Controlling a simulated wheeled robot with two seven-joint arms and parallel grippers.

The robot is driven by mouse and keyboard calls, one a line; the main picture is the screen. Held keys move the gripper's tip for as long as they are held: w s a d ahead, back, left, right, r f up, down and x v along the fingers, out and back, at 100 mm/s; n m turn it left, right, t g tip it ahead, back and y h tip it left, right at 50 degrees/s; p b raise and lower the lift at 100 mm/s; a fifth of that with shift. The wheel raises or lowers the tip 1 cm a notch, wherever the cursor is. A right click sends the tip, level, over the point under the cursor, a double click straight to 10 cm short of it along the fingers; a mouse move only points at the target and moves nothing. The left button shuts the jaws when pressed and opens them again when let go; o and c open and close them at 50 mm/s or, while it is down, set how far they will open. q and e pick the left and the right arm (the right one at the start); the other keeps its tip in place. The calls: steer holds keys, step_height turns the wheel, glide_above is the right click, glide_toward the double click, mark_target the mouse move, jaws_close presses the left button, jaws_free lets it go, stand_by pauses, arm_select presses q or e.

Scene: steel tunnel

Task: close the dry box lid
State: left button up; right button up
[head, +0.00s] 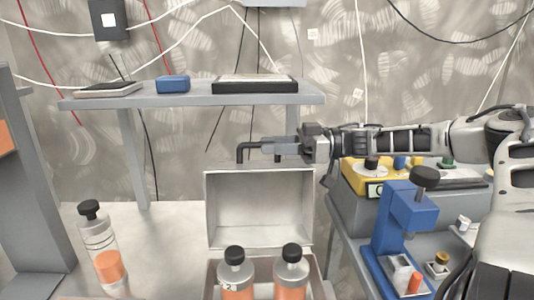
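The dry box lid (260,210) stands open and upright at the middle of the head view, its pale inner face toward me. The dry box (212,275) is below it, cut off by the bottom edge. Two black-capped bottles with orange contents, a left one (236,278) and a right one (291,275), stand upright in the box. My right gripper (260,152) reaches in from the right, at the lid's top edge. Its fingers point left; contact with the lid and the finger gap are unclear. My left gripper is out of view.
A third orange bottle (103,248) stands tilted-looking on the pale surface at left. A shelf (190,100) behind holds a blue box (173,84) and flat devices. At right are a blue press-like stand (402,225) and a yellow device (362,180).

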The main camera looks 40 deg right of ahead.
steer(key=shift+x, duration=0.9)
steer(key=shift+s, duration=0.1)
jaws_close()
steer(key=shift+r, duration=0.1)
